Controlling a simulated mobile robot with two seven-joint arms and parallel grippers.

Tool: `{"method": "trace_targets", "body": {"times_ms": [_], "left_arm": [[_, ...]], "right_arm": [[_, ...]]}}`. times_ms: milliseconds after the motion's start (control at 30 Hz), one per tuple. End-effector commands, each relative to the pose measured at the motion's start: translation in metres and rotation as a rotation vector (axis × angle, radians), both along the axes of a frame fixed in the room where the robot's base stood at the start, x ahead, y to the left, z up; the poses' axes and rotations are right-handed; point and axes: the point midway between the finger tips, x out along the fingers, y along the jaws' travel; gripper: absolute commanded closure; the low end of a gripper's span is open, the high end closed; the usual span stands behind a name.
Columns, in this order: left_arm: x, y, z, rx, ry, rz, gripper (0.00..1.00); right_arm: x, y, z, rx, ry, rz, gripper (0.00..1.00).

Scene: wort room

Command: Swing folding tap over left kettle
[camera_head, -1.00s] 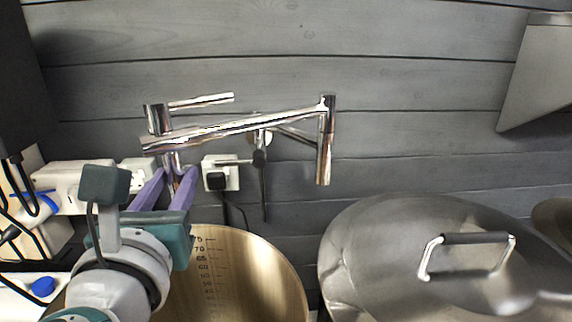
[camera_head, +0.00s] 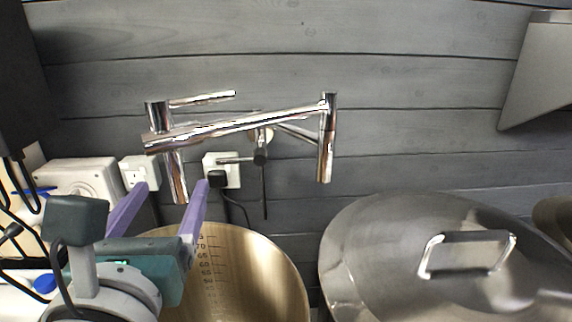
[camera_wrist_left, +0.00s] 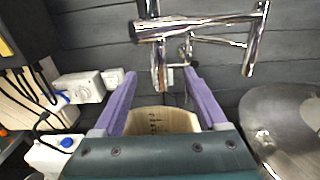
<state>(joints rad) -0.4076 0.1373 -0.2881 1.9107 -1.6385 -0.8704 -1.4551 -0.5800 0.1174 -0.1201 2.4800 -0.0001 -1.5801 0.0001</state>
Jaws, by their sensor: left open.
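The chrome folding tap (camera_head: 235,124) is mounted on the grey wall. Its arm spans left to right, with one downturned pipe end (camera_head: 178,178) at the left above the open left kettle (camera_head: 250,265) and another vertical piece at the right. The kettle has a brass-coloured inside with scale marks. My left gripper (camera_head: 170,195) is open, its purple fingers below and in front of the left pipe end, apart from it. In the left wrist view the tap (camera_wrist_left: 195,28) is beyond the fingertips, with the pipe end between them in the picture. My right gripper is not in view.
A lidded steel kettle (camera_head: 440,255) with a handle (camera_head: 468,252) stands at the right. Sockets with a black plug (camera_head: 218,178) and cable are on the wall behind the tap. White boxes and black cables crowd the left. A grey hood (camera_head: 540,75) hangs at upper right.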

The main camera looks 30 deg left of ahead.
Motion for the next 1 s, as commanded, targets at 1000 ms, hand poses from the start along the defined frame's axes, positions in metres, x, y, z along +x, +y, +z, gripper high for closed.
{"method": "trace_targets", "body": {"times_ms": [1000], "left_arm": [[-0.053, -0.032, 0.0, -0.001, -0.001, 0.001, 0.25]], "right_arm": [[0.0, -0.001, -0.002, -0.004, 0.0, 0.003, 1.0]]}}
